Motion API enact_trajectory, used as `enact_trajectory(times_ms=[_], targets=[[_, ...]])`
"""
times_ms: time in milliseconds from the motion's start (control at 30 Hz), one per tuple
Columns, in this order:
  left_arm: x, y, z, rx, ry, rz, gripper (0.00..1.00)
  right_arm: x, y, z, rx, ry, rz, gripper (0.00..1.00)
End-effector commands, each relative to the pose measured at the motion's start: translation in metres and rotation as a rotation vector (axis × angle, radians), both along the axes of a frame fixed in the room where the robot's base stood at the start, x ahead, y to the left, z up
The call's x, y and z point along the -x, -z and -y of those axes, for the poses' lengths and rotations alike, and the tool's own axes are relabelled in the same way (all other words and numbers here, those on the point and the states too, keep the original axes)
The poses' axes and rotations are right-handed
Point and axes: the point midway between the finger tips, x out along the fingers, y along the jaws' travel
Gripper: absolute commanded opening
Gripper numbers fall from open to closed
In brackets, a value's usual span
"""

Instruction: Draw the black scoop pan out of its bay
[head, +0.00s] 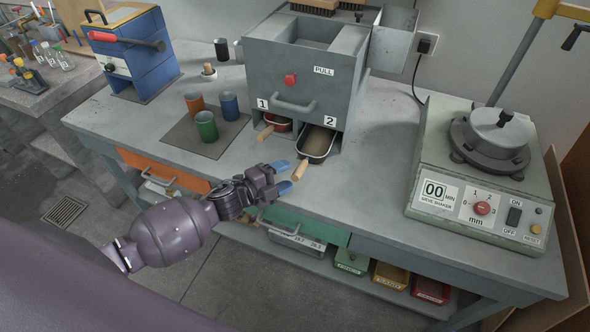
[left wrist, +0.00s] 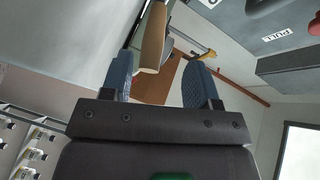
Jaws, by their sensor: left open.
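The black scoop pan (head: 317,143) sits in the bay marked 2 of the grey machine (head: 305,75), its front part showing at the opening. Its wooden handle (head: 301,170) points out toward the front edge of the bench. My left gripper (head: 284,176) is open and empty at the end of this handle. In the left wrist view the wooden handle (left wrist: 153,40) appears between the two blue fingers (left wrist: 158,78), with a gap on each side. I cannot tell how deep the handle end lies between them.
A red pan (head: 279,124) with a wooden handle (head: 265,133) sits in bay 1, close by. Orange, blue and green cups (head: 207,126) stand on a dark mat at left. A sieve shaker (head: 480,185) stands at right. The bench between machine and shaker is clear.

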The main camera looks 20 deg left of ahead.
Motion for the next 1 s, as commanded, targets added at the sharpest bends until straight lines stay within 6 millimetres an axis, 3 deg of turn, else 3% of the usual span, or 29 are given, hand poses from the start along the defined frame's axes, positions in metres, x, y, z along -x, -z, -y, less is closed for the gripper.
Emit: enact_trajectory(times_ms=[200, 400, 1000], targets=[[0.031, -0.004, -0.021, -0.002, -0.001, 0.000, 0.55, -0.004, -0.003, -0.001, 0.000, -0.002, 0.010, 0.43], [0.045, -0.007, -0.030, 0.000, 0.001, 0.000, 0.55, -0.010, -0.008, -0.002, 0.000, -0.006, 0.023, 0.43], [0.047, -0.008, -0.032, 0.001, 0.001, 0.001, 0.55, -0.003, -0.003, 0.000, 0.000, -0.002, 0.007, 0.43]])
